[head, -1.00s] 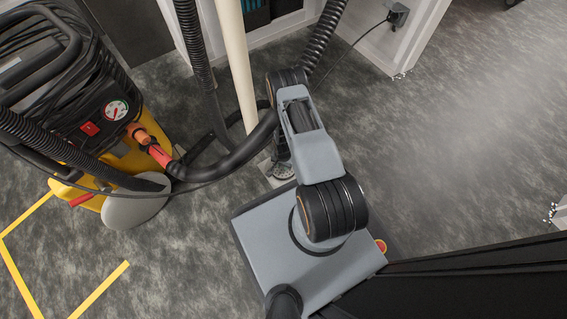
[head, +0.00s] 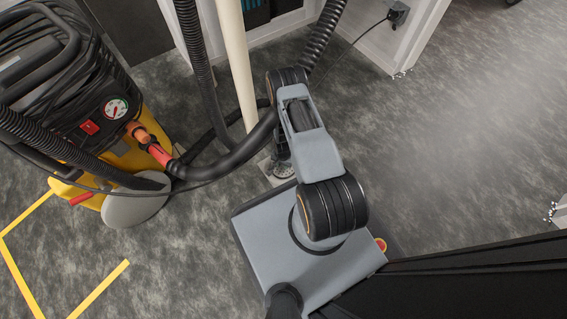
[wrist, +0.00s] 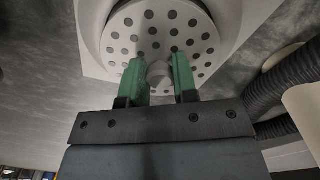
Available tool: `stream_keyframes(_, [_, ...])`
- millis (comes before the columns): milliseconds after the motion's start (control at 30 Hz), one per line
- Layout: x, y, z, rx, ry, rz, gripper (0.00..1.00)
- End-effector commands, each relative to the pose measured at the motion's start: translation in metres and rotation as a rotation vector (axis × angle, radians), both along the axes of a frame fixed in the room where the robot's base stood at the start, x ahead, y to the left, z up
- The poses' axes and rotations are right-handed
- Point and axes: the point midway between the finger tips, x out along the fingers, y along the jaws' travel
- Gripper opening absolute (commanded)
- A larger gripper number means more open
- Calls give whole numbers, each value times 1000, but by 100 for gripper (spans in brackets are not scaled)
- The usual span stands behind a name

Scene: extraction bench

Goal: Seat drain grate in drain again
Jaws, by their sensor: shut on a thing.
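The drain grate (wrist: 155,42) is a pale round disc with many holes and a small central knob. It fills the upper middle of the wrist view. The green fingers of my gripper (wrist: 159,78) are shut on the knob, one on each side. The drain (wrist: 95,68) shows as a pale square surround with a round edge behind the grate. I cannot tell whether the grate rests in it or hangs just above. In the head view the grate (head: 283,171) is a small disc below my gripper (head: 281,156), largely hidden by my arm.
A yellow and black extractor (head: 110,130) with hoses stands at the left. A cream pipe (head: 239,65) rises just behind the drain, and a black hose (head: 225,160) passes close on its left. Carpeted floor (head: 440,150) is free at the right.

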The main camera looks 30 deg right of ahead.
Motion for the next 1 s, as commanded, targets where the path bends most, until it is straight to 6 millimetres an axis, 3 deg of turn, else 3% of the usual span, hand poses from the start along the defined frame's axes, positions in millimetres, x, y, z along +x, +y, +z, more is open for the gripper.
stream_keyframes(1000, [0, 0, -9, 0, 0, 0, 0])
